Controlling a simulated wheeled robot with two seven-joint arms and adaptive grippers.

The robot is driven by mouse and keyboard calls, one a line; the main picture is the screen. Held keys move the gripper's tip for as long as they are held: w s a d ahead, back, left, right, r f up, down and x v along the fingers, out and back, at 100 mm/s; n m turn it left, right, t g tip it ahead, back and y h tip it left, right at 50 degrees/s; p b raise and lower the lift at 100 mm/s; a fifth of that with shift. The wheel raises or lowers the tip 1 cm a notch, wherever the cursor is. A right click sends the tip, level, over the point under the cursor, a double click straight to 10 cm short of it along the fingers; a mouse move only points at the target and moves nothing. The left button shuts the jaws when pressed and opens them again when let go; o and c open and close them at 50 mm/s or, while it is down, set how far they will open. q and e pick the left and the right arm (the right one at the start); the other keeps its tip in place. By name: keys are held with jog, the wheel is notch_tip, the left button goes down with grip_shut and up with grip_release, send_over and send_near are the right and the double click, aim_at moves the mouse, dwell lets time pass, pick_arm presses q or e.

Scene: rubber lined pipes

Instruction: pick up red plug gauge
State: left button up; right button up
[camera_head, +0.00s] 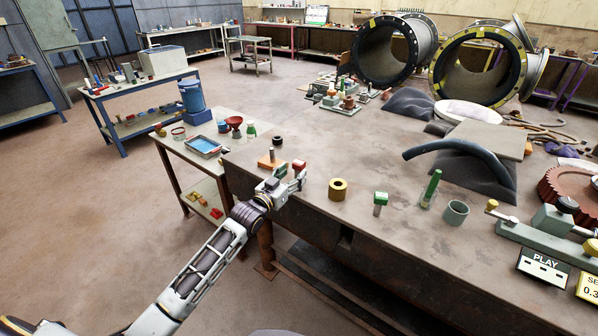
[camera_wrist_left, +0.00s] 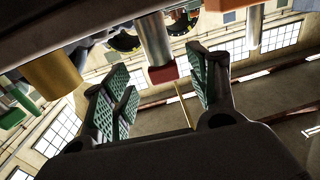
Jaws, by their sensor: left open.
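The red plug gauge (camera_head: 299,165) stands on the workbench near its left edge, just beyond my left gripper (camera_head: 292,180). Only its red top shows clearly in the head view. In the left wrist view, which looks inverted, its red block (camera_wrist_left: 163,73) and steel cylinder (camera_wrist_left: 154,38) appear between and beyond the fingertips. My left gripper also shows in that view (camera_wrist_left: 164,82). Its padded fingers are apart, with nothing held between them. I see no contact with the gauge. My right gripper is not in view.
A brass ring (camera_head: 338,189), a green-topped gauge (camera_head: 380,201) and a grey-green cup (camera_head: 456,212) stand to the right.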

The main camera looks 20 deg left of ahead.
aim_at(296, 170)
pick_arm(q)
jog(key=shift+w, duration=0.1)
jog(key=shift+x, duration=2)
jog(key=shift+w, duration=0.5)
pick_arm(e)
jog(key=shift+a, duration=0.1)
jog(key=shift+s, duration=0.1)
